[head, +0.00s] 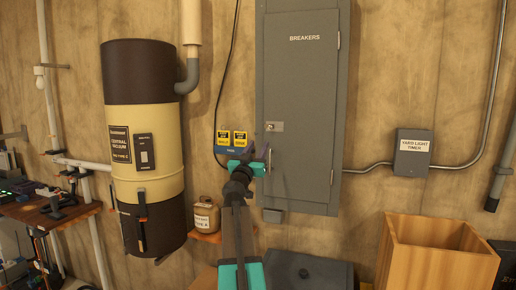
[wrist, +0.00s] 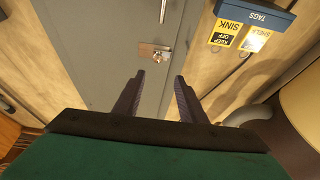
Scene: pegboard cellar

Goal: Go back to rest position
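My gripper (head: 264,156) is in front of the left edge of the grey breaker panel (head: 310,90), near its latch. In the wrist view my gripper (wrist: 159,79) has its two dark fingers spread apart, with nothing between them but the panel's edge behind. The wrist view also shows the metal latch plate (wrist: 154,52) on the grey door, just beyond the fingertips. My arm reaches up from the bottom of the head view. Whether the fingers touch the panel cannot be told.
A cream and brown central vacuum (head: 147,180) hangs on the left wall, with a jug (head: 206,215) on a small shelf beside it. A blue tag holder (head: 232,152) is left of the panel. A grey timer box (head: 412,153) and a wooden bin (head: 432,255) are at right.

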